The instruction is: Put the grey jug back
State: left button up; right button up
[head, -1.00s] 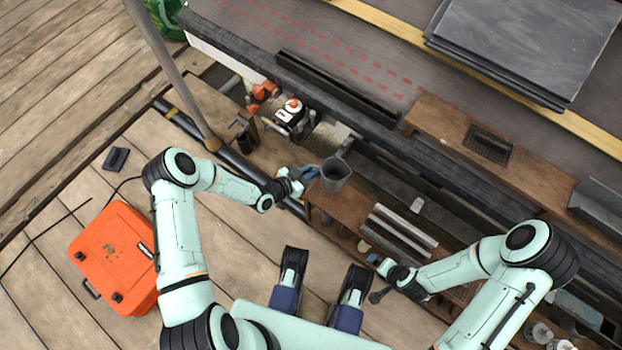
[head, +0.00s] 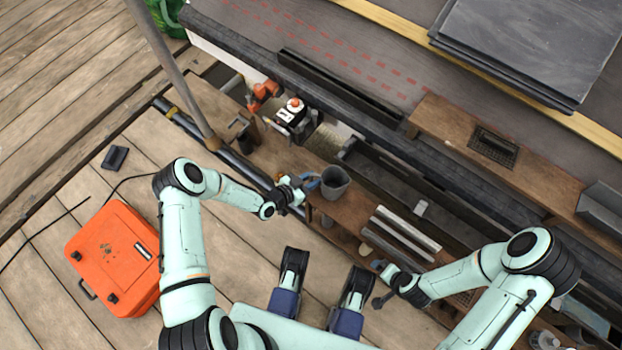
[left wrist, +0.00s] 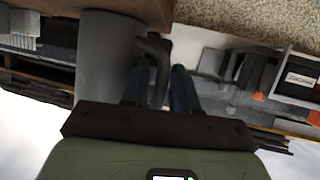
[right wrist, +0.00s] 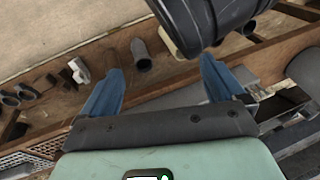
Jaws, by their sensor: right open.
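The grey jug (head: 335,182) is upright at the left end of the wooden shelf plank (head: 350,212), in the middle of the head view. In the left wrist view its grey wall (left wrist: 105,60) fills the left side, with its dark handle (left wrist: 154,60) to the right. My left gripper (head: 309,184) is at the jug's left side, with its blue fingers around the handle. I cannot tell whether the jug's base touches the plank. My right gripper (right wrist: 160,85) is open and empty, above the shelf's right part.
Metal bars (head: 405,230) lie right of the jug. An orange and white machine (head: 293,115) stands behind, left of it. A grey pole (head: 175,75) rises at the left, and an orange case (head: 112,255) lies on the deck. A dark cylinder (right wrist: 205,20) shows in the right wrist view.

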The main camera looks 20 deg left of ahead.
pick_arm(q)
jog(key=shift+o, duration=0.5)
